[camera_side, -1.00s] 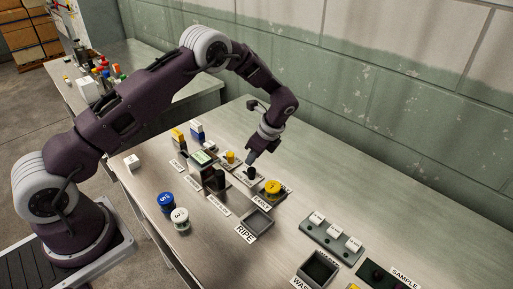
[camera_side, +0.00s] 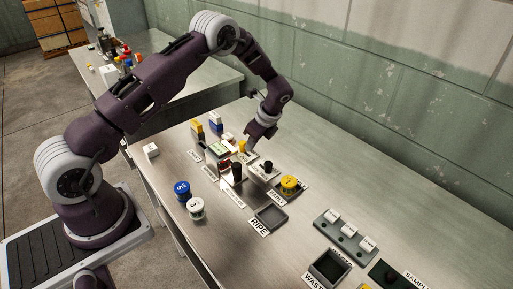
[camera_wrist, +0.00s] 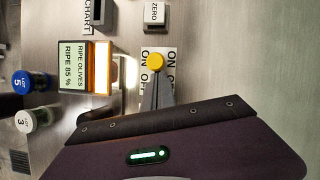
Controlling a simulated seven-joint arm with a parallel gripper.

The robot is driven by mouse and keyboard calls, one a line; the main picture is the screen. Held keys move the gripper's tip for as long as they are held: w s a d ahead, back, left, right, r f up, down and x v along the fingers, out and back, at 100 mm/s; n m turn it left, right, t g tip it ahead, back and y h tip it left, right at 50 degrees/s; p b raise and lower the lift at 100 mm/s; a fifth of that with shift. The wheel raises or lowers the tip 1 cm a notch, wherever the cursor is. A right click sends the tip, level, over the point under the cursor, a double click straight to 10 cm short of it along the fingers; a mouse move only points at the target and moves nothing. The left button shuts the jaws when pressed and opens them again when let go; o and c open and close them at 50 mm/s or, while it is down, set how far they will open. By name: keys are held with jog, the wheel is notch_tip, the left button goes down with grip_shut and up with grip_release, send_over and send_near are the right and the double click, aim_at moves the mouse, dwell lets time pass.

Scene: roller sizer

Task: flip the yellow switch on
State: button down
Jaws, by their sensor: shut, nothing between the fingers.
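The yellow switch (camera_wrist: 156,62) shows in the wrist view as a round yellow cap on a pale plate. The plate has ON and OFF lettering on both sides, and the cap is level with the ON words. In the side view the yellow switch (camera_side: 242,146) is a small yellow spot at the back of the panel row. My gripper (camera_wrist: 156,84) is shut and empty, its fingertips right beside the cap on its OFF side. Whether they touch it I cannot tell. In the side view my gripper (camera_side: 247,151) points down at the panel.
A black-knobbed switch (camera_side: 267,166) stands just right of my gripper. A lit display reading RIPE OLIVES, RIPE 85 % (camera_wrist: 82,66) stands left of the switch. A yellow-topped jar (camera_side: 289,185), blue jar (camera_side: 182,191) and white jar (camera_side: 196,208) stand nearby.

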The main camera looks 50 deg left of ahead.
jog(key=shift+a, duration=0.45)
jog(key=d, duration=0.1)
jog(key=w+d, duration=0.1)
jog(key=d, duration=0.2)
jog(key=shift+w+d+r, duration=0.15)
jog(key=shift+d+r, duration=0.15)
jog(key=shift+d, duration=0.05)
jog(key=s+v, duration=0.1)
jog(key=v, duration=0.8)
jog(key=shift+w, duration=0.45)
jog(key=shift+r, duration=0.1)
